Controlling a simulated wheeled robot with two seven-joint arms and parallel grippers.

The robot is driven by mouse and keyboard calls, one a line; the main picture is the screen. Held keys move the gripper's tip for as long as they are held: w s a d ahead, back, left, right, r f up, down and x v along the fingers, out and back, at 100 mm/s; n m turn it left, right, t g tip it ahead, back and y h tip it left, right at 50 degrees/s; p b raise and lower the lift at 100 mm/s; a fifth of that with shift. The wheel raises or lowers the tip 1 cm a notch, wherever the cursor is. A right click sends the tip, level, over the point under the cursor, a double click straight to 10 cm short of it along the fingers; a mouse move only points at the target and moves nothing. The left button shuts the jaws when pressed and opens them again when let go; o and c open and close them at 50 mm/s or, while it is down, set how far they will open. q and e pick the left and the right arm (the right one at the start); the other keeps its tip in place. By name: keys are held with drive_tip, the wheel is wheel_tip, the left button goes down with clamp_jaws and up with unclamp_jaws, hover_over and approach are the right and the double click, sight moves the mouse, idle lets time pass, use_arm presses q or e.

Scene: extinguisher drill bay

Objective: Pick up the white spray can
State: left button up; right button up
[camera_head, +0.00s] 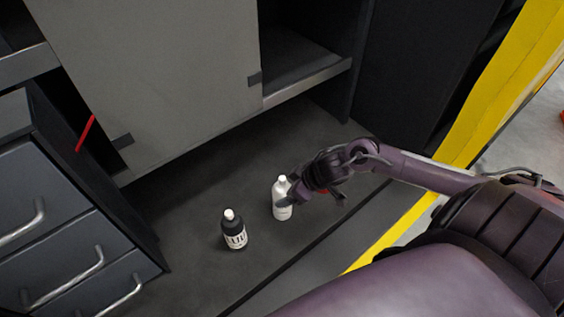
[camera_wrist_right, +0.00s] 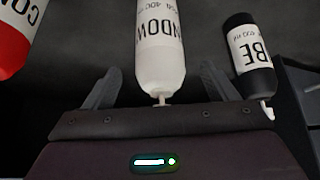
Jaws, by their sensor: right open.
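The white spray can (camera_head: 281,199) stands upright on the dark surface in the head view. In the right wrist view the white can (camera_wrist_right: 160,55), with "WINDOW" lettering, shows between the two open fingers of my right gripper (camera_wrist_right: 155,88). There is a gap between the can and each finger. In the head view my right gripper (camera_head: 292,192) is right beside the can on its right side, and its fingers are partly hidden. My left gripper is out of view.
A black bottle (camera_head: 234,232) with a white label stands to the left of the can; it also shows in the right wrist view (camera_wrist_right: 250,60). A red-and-white container (camera_wrist_right: 18,40) is at the wrist view's left edge. Drawers (camera_head: 60,240) stand at left, a grey panel (camera_head: 150,70) behind.

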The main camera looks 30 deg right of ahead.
drive_tip(key=shift+x, duration=0.9)
drive_tip(key=shift+w+f, duration=0.2)
drive_tip(key=shift+f, duration=0.1)
drive_tip(key=shift+a+f, duration=0.1)
drive_tip(key=c, duration=1.6)
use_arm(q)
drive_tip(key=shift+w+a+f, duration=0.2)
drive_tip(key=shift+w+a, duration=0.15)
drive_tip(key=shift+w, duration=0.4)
use_arm(e)
drive_tip(key=shift+w, duration=0.1)
drive_tip(key=shift+c, duration=0.3)
